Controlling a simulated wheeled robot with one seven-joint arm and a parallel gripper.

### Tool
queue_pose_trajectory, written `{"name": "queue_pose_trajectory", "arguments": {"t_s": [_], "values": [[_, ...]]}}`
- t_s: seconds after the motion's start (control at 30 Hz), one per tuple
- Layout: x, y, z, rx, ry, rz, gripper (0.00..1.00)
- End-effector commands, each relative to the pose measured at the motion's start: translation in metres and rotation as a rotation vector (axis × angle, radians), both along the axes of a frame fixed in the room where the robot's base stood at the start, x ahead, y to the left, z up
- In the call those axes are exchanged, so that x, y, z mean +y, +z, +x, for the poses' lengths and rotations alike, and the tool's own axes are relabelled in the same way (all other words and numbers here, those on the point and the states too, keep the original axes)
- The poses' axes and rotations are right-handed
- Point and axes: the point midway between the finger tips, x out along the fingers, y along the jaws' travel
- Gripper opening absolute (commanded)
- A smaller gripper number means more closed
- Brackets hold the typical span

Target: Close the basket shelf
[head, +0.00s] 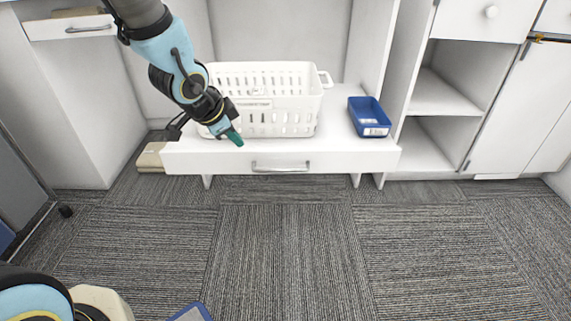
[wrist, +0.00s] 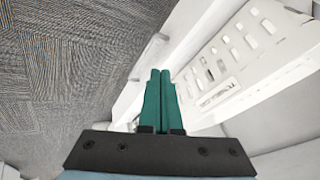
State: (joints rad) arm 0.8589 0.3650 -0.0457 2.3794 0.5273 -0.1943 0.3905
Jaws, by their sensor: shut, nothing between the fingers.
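The basket shelf (head: 350,155) is a low white pull-out with a metal bar handle (head: 280,167) on its front. It sticks out from the cabinet over the carpet. A white slotted basket (head: 295,105) stands on it, left of its middle. My gripper (head: 237,139) is above the shelf's front left part, in front of the basket. Its green fingers are shut together with nothing between them. In the wrist view, the shut fingers (wrist: 160,75) point toward the white shelf edge, with the basket (wrist: 235,55) to the right. I cannot tell whether the fingertips touch the shelf.
A blue bin (head: 369,117) stands on the shelf's right part. Open cubbies (head: 440,95) and a closed cabinet are at the right. A beige block-like object (head: 151,157) lies by the shelf's left end.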

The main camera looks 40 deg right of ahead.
Motion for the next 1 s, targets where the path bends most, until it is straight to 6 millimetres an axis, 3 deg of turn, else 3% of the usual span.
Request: {"name": "queue_pose_trajectory", "arguments": {"t_s": [0.03,0.1,0.27,0.43,0.83,1.0], "values": [[-0.022,-0.014,-0.02,-0.016,-0.1,-0.013,0.0],[-0.042,-0.019,-0.039,-0.035,-0.197,-0.033,0.0],[-0.062,-0.027,-0.06,-0.053,-0.3,-0.053,0.0],[-0.074,-0.043,-0.059,-0.054,-0.306,-0.054,0.0],[-0.121,-0.108,-0.049,-0.053,-0.302,-0.055,0.0],[-0.136,-0.103,-0.027,-0.054,-0.298,-0.057,0.0]]}}
